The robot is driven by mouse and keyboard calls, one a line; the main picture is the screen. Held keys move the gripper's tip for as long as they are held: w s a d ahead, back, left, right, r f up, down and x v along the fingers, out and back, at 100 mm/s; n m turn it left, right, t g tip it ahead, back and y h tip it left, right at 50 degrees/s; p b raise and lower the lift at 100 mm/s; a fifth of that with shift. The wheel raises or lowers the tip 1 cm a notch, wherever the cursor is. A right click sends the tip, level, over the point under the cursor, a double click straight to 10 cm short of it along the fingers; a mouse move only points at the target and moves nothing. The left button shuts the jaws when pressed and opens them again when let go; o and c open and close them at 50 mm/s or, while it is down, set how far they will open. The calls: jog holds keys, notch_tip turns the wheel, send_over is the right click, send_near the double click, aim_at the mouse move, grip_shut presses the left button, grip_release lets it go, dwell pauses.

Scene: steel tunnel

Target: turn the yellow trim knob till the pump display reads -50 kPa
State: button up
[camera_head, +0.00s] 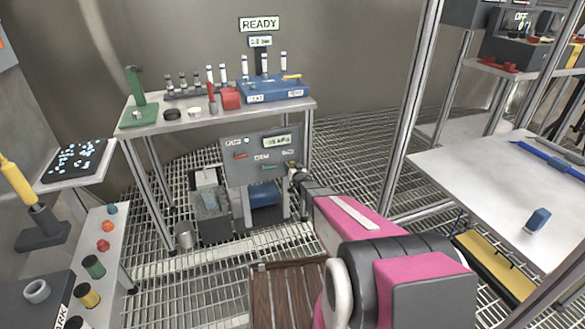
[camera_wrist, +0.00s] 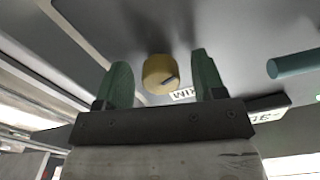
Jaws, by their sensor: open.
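The yellow trim knob (camera_wrist: 160,73) shows in the wrist view on the grey pump panel, a dark pointer mark on its face. My gripper (camera_wrist: 161,80) is open, with its two green fingers on either side of the knob and gaps between them and it. In the head view my arm reaches the right edge of the pump panel (camera_head: 248,170), and my gripper (camera_head: 294,172) hides the knob there. The pump display (camera_head: 279,142) is lit at the panel's upper right; its reading is too small to tell surely.
A teal bar-shaped handle (camera_wrist: 293,63) stands out to the right of the knob in the wrist view. Above the pump, a steel table (camera_head: 200,118) holds a blue rack (camera_head: 272,92) and other items. A wooden slatted crate (camera_head: 290,290) is below my arm.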

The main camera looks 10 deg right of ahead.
jog(key=shift+c, duration=0.3)
jog(key=c, duration=0.9)
jog(key=shift+o, duration=0.2)
jog(key=n, duration=0.7)
jog(key=shift+d, duration=0.1)
jog(key=n, duration=0.3)
jog(key=shift+n, duration=2.3)
